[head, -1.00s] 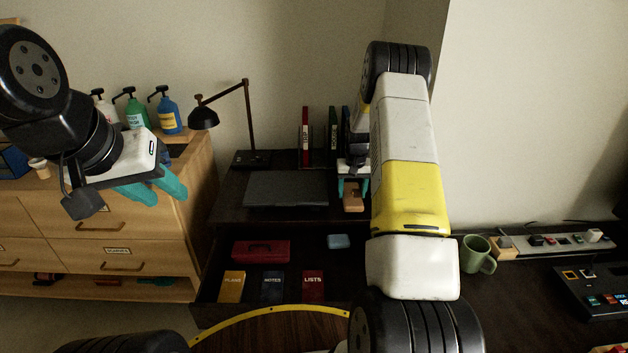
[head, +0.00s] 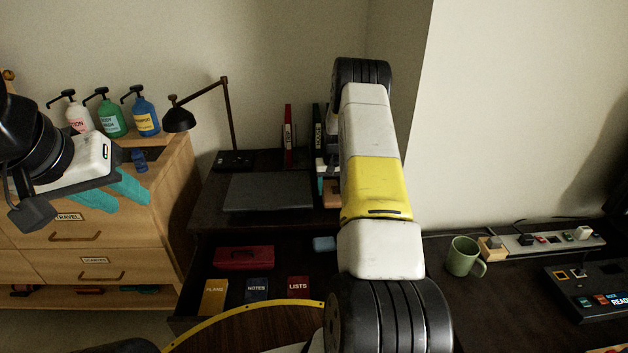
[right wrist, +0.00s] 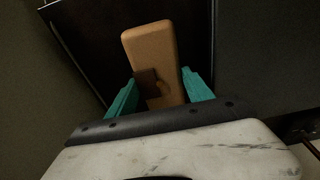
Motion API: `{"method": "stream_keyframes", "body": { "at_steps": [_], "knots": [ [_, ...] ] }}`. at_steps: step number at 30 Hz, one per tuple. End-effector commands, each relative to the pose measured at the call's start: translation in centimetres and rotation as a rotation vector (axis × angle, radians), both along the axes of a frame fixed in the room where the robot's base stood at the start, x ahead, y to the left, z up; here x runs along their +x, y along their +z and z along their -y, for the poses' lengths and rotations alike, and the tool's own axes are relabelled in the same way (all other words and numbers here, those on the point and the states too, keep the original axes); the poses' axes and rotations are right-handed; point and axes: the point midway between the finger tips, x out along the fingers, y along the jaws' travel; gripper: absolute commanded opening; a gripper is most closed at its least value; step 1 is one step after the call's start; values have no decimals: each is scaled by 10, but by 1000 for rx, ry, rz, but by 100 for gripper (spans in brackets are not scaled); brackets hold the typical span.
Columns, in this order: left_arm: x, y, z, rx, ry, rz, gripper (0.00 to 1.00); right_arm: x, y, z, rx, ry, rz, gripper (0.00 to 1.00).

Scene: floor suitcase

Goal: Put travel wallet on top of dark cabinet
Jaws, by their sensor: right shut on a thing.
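The travel wallet, a tan-brown block, shows in the right wrist view (right wrist: 150,45) between the teal fingers of my right gripper (right wrist: 160,82), which is shut on it. In the head view only a sliver of the wallet (head: 331,196) shows beside my right arm, at the right end of the dark cabinet's top. I cannot tell whether it touches the top. The dark cabinet (head: 207,205) stands in the middle with its drawer open. My left gripper (head: 140,192) is open and empty at the left, in front of the wooden dresser.
A grey closed laptop-like slab (head: 268,191), a black lamp (head: 180,118) and upright binders (head: 288,137) stand on the cabinet. The open drawer holds a red case (head: 244,258) and several notebooks. A green mug (head: 464,257) and power strip (head: 545,241) are at right.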

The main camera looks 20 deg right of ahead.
Motion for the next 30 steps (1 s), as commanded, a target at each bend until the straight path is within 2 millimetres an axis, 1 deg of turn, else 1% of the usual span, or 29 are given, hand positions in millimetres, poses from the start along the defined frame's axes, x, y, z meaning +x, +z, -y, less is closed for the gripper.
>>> {"method": "stream_keyframes", "body": {
  "at_steps": [1, 3, 9, 13, 14, 15, 16, 17, 26, 29, 30],
  "knots": [
    [0, 0, 0, 0, 0, 0, 36, 0, -8, 0, 0, 0, -1, 13],
    [0, 0, 0, 0, 0, 0, 36, 0, -12, 0, 0, 0, 1, 13],
    [0, 0, 0, 0, 0, 0, 36, 0, -12, 0, -1, 0, 2, 13],
    [0, 0, 0, 0, 0, 0, 36, 0, -15, 0, 0, 0, 1, 13],
    [0, 0, 0, 0, 0, 0, 36, 0, -15, 0, 0, 0, 1, 65],
    [0, 0, 0, 0, 0, 0, 36, 0, -14, 0, 0, 0, 1, 73],
    [0, 0, 0, 0, 0, 0, 36, 0, -14, 0, 0, 0, 1, 79],
    [0, 0, 0, 0, 0, 0, 36, 0, -14, 0, 0, 0, 1, 81],
    [0, 0, 0, 0, 0, 0, 36, 0, -14, 0, 0, 0, 1, 81],
    [0, 0, 0, 0, 0, 0, 36, 0, -7, 0, -1, 0, 3, 81],
    [0, 0, 0, 0, 0, 0, 36, 0, -2, 0, -1, 0, 3, 81]
  ]
}}
